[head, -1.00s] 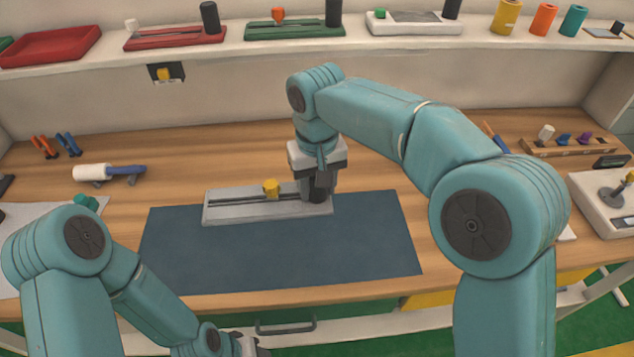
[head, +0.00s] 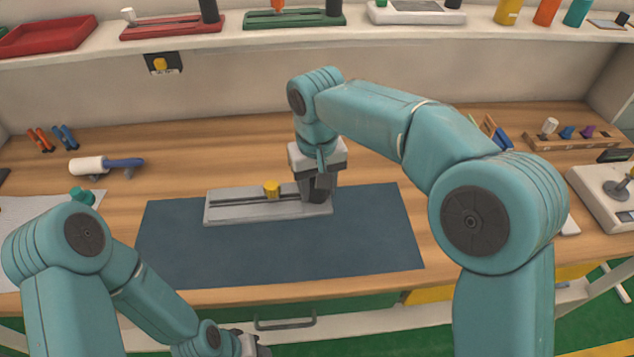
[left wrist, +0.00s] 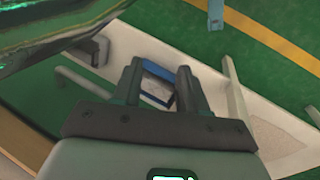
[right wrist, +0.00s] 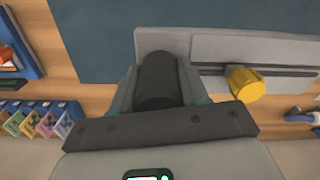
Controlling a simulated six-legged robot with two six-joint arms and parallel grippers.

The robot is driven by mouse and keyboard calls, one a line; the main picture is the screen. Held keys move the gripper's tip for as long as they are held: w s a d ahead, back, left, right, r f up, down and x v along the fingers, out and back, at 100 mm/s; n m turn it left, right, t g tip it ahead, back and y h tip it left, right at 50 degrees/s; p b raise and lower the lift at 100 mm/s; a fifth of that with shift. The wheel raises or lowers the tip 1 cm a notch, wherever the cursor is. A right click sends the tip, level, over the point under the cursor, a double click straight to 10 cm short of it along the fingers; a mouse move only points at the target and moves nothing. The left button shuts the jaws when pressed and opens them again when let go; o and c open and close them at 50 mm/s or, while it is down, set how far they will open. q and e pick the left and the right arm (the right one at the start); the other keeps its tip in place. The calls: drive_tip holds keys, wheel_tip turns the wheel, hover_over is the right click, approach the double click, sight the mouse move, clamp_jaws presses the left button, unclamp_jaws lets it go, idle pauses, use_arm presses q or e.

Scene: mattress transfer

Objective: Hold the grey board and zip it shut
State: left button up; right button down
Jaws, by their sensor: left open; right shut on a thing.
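The grey board (head: 235,213) lies on a dark blue mat (head: 290,252) on the wooden table. It has a dark slot along its length and a yellow zip pull (head: 271,190) near the middle of the slot. In the right wrist view the board (right wrist: 225,45) and the yellow pull (right wrist: 244,84) also show. My right gripper (head: 318,190) is at the board's right end, shut on a black upright post (right wrist: 158,80). My left gripper (left wrist: 162,75) is open and empty, low in front of the table edge, away from the board.
A white roller with a blue handle (head: 106,165) lies at the left of the table. A joystick box (head: 612,196) and a wooden rack (head: 580,143) stand at the right. A shelf with red and green boards (head: 295,20) runs along the back. The mat's front is clear.

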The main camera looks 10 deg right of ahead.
drive_tip(key=shift+f+b, duration=5.5)
drive_tip(key=shift+f, duration=2.75)
